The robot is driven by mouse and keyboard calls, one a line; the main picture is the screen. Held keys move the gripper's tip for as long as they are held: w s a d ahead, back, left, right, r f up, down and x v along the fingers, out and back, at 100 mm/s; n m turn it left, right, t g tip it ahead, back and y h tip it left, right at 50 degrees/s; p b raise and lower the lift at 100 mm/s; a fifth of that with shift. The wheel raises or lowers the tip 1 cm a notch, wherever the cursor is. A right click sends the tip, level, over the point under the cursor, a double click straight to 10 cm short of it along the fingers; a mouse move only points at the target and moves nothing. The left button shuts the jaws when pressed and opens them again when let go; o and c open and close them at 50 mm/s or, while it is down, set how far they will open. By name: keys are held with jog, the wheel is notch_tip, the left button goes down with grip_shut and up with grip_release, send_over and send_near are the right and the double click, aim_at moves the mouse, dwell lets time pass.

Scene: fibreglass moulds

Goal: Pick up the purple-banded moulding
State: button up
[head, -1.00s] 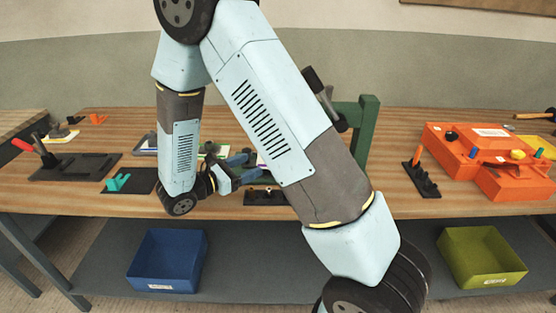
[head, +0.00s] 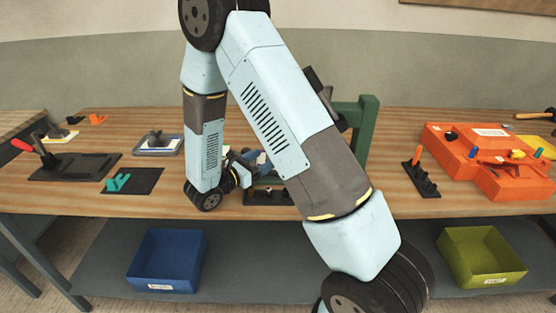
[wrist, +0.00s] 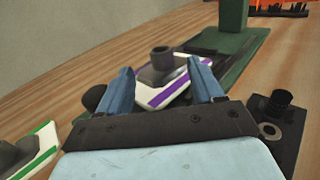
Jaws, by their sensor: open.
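The purple-banded moulding (wrist: 174,92) is white with purple stripes and a dark grey post. In the wrist view it lies ahead, framed between the two blue fingers of my gripper (wrist: 158,72). The fingers are apart and nothing is gripped. Whether the fingertips reach down beside the moulding I cannot tell. In the head view my gripper (head: 260,160) is low over the bench, pointing right, and my arm hides most of the space around it; the moulding cannot be made out there.
A green-banded moulding (wrist: 32,152) lies at lower left in the wrist view. A green press frame (head: 366,130) stands just right of my gripper. A black fixture (wrist: 285,125) with a knob is close on the right. Orange cases (head: 480,150) stand farther right.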

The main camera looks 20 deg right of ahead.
jog(key=shift+x, duration=2.55)
jog(key=shift+r, duration=0.1)
jog(key=shift+c, duration=0.2)
grip_shut()
